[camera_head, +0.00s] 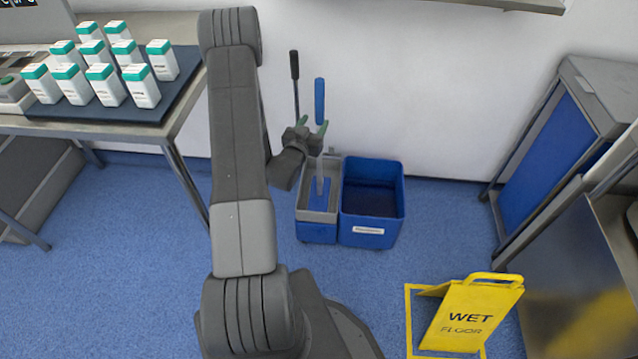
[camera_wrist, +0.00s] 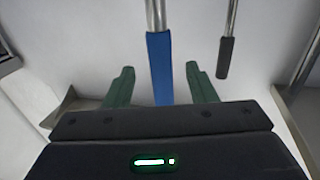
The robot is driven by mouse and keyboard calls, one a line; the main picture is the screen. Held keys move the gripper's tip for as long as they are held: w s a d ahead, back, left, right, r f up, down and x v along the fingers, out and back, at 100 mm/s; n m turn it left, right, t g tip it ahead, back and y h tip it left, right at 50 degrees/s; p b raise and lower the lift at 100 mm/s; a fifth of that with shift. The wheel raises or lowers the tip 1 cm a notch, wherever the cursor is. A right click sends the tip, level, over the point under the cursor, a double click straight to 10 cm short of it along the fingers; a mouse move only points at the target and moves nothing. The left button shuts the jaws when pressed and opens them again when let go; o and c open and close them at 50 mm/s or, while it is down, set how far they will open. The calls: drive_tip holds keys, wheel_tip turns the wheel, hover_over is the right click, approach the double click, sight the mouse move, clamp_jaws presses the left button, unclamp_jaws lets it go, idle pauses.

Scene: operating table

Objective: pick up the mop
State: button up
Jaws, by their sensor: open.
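The mop (camera_head: 319,100) has a blue grip and a pale metal shaft. It stands upright with its lower end in the grey wringer part of a blue bucket unit. In the wrist view, the mop's blue grip (camera_wrist: 159,70) shows between the two green fingers of my gripper (camera_wrist: 160,69), with a gap on each side. Its end near the gripper body is partly hidden. I cannot tell exactly how deep it sits between the fingers.
A black-handled tool (camera_head: 294,66) stands just left of the mop and shows right of my fingers in the wrist view (camera_wrist: 226,58). The blue bucket (camera_head: 371,231) is by the wall. A bottle-laden table (camera_head: 110,122) is left; a yellow sign (camera_head: 468,312) is front right.

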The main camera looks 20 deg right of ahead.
sight(318, 116)
drive_tip(key=shift+w+d, duration=0.1)
drive_tip(key=shift+w, duration=0.15)
drive_tip(key=x, duration=0.5)
drive_tip(key=shift+s, duration=0.1)
drive_tip(key=c, duration=0.9)
drive_tip(key=shift+r, duration=0.1)
clamp_jaws()
drive_tip(key=shift+r, duration=0.1)
